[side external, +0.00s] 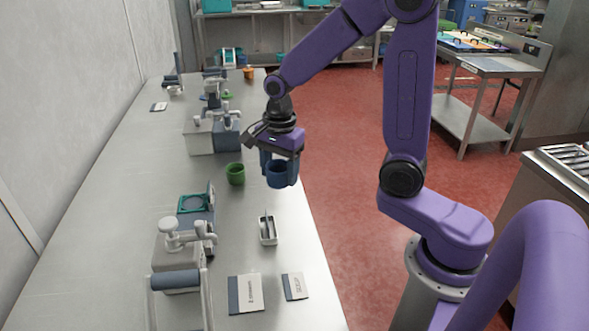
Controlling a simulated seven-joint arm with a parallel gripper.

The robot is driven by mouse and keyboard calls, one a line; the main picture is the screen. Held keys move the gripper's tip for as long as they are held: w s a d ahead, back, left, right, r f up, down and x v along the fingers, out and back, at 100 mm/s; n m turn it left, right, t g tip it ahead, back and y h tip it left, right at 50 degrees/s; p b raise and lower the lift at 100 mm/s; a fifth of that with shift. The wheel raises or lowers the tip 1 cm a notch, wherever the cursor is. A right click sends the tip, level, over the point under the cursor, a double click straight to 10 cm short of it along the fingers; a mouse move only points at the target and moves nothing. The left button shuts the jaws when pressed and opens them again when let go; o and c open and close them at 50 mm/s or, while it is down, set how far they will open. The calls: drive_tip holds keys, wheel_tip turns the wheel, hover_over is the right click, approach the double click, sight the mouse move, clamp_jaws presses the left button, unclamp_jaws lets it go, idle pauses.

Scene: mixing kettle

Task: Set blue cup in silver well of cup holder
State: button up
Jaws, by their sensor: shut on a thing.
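A blue cup (278,176) is held up near the right edge of the long steel table. My gripper (280,160) points down and is shut on the blue cup, its fingers at the cup's sides. I cannot tell from this view how far the cup is above the table. A green cup (235,174) stands just left of the blue cup. I cannot make out for certain which object is the cup holder or where its silver well is.
A small white tray (268,231) lies nearer the camera. A machine with a teal frame (193,203) and grey knobs stands at left front. Pale and blue boxes (200,138) stand behind the green cup. Two cards (246,294) lie at the front. A wall borders the left.

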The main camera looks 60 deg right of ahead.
drive_tip(key=w+a+f, duration=0.2)
drive_tip(key=w+a, duration=0.4)
drive_tip(key=a, duration=0.3)
drive_tip(key=w+a+f, duration=0.3)
drive_tip(key=w+a, duration=0.4)
drive_tip(key=a, duration=0.3)
drive_tip(key=shift+s+d+f, duration=0.1)
drive_tip(key=shift+f, duration=2.75)
drive_tip(key=shift+f, duration=0.85)
